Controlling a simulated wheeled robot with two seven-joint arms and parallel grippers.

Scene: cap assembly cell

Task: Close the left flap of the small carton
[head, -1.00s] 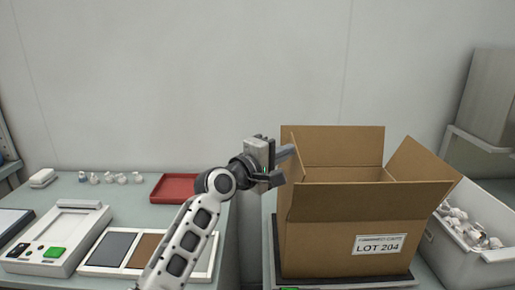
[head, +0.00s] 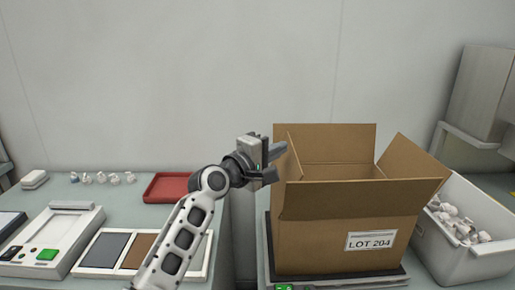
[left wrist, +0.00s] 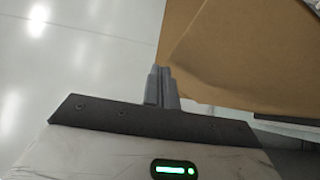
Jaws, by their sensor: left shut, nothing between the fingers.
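The brown carton (head: 330,245), labelled LOT 204, stands open on a dark platform. Its back flap (head: 340,143) is upright, the right flap (head: 412,170) leans outward, and the front flap (head: 350,198) tilts toward me. The left flap (head: 292,160) is seen nearly edge-on, raised, and partly hidden by my gripper. My left gripper (head: 279,150) is shut and empty at the carton's upper left side, beside that flap. In the left wrist view the shut fingers (left wrist: 162,86) are close to brown cardboard (left wrist: 235,55); I cannot tell whether they touch. My right gripper is not in view.
A white bin (head: 470,250) of small parts stands close to the carton's right. On the left table are a red tray (head: 168,186), small white caps (head: 103,178) and a device with a green button (head: 48,255). A gap separates the tables.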

